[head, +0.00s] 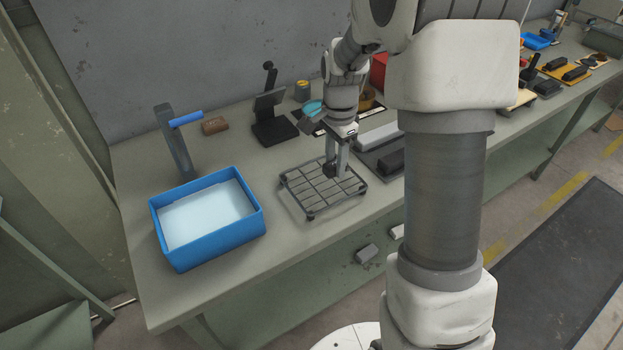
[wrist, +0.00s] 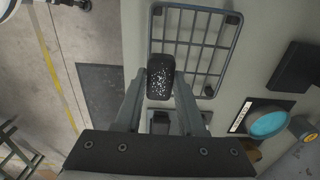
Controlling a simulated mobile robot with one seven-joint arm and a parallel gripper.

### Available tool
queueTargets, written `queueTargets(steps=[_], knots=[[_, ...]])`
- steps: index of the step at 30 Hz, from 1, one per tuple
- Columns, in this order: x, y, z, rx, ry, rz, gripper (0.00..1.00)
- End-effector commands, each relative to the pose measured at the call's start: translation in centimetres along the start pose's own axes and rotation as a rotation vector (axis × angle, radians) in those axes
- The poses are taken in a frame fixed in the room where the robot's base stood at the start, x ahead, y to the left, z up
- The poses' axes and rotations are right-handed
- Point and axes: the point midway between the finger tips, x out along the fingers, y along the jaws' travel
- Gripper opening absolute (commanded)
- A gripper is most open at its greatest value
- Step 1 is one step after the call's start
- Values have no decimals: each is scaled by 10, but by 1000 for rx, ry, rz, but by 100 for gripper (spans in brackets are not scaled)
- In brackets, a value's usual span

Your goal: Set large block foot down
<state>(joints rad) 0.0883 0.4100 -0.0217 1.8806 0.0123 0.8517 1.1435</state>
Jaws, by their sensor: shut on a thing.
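My gripper (head: 338,164) is shut on a dark block (wrist: 160,80) with a white-speckled face, which sits between the two fingers in the wrist view. The block's dark end (head: 330,171) shows in the head view over the right part of a dark wire rack (head: 305,196) on the bench. The rack also shows in the wrist view (wrist: 189,42), partly behind the block. I cannot tell whether the block touches the rack. The fingers hide part of the block in the head view.
A blue tub (head: 220,247) with pale liquid stands left of the rack. A black stand (head: 271,128) and a brown block (head: 214,126) are behind. A grey tray with a dark block (head: 392,162) is close on the right. The bench front edge is near the rack.

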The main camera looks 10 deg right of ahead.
Motion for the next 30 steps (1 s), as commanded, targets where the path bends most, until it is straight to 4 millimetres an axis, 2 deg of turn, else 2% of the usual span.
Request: queueTargets(steps=[4,10,16,23,30], knots=[[22,-30,20,-7,0,3,0],[39,-55,35,-4,0,0,0],[50,-59,38,-2,0,1,0],[81,-59,38,-3,0,2,0],[82,-59,37,-3,1,-1,0]])
